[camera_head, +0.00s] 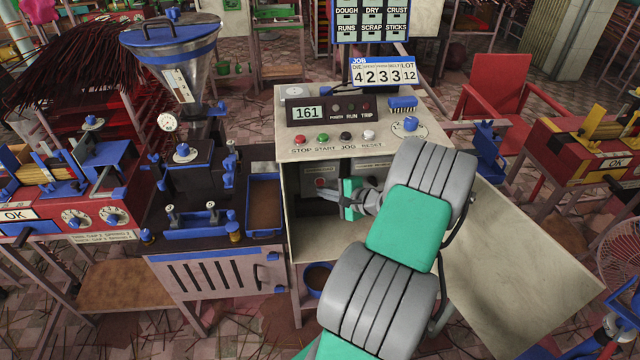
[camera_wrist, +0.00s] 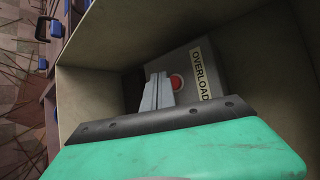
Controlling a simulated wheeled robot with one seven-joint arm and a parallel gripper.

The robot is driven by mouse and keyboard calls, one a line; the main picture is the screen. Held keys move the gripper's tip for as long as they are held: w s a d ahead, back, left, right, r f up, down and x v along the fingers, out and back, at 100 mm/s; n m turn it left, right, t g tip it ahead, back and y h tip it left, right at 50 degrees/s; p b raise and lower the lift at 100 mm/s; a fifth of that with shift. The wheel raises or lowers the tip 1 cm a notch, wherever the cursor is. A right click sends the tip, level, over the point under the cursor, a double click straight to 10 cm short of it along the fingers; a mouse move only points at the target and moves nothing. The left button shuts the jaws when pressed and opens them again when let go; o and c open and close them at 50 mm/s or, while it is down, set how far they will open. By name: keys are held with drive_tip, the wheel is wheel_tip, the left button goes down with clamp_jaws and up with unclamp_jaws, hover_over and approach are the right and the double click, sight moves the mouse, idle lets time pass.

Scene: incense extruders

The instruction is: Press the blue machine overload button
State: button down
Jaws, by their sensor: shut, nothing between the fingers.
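The red overload button (camera_wrist: 177,83) sits on a grey box inside an open cabinet, beside a yellowish "OVERLOAD" label (camera_wrist: 203,76). The button also shows in the head view (camera_head: 320,183), partly crowded by my gripper. My gripper (camera_wrist: 159,76) is shut and empty, its grey fingers pointing into the cabinet. In the wrist view the fingertips lie just left of the button; I cannot tell whether they touch the box. The blue machine (camera_head: 187,180) with its hopper stands left of the cabinet (camera_head: 292,215).
The cabinet's walls surround my gripper closely, and its open door (camera_head: 520,250) spreads to the right. On top is a control panel (camera_head: 350,145) with stop, start, jog and reset buttons. A blue tray (camera_head: 264,180) stands left. A red chair (camera_head: 500,90) is behind.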

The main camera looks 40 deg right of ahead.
idle(0.4)
drive_tip(key=shift+w+d, duration=0.25)
drive_tip(key=shift+w, duration=0.1)
drive_tip(key=shift+w+d, duration=0.25)
drive_tip(key=shift+w, duration=0.15)
idle(0.7)
drive_tip(key=shift+s, duration=0.1)
drive_tip(key=shift+s+a, duration=0.5)
drive_tip(key=shift+s, duration=0.15)
drive_tip(key=shift+s+a+p, duration=0.5)
drive_tip(key=shift+s+a, duration=0.2)
drive_tip(key=shift+s, duration=0.35)
drive_tip(key=shift+s+a+p, duration=0.5)
drive_tip(key=shift+s+a, duration=0.2)
drive_tip(key=shift+s, duration=0.35)
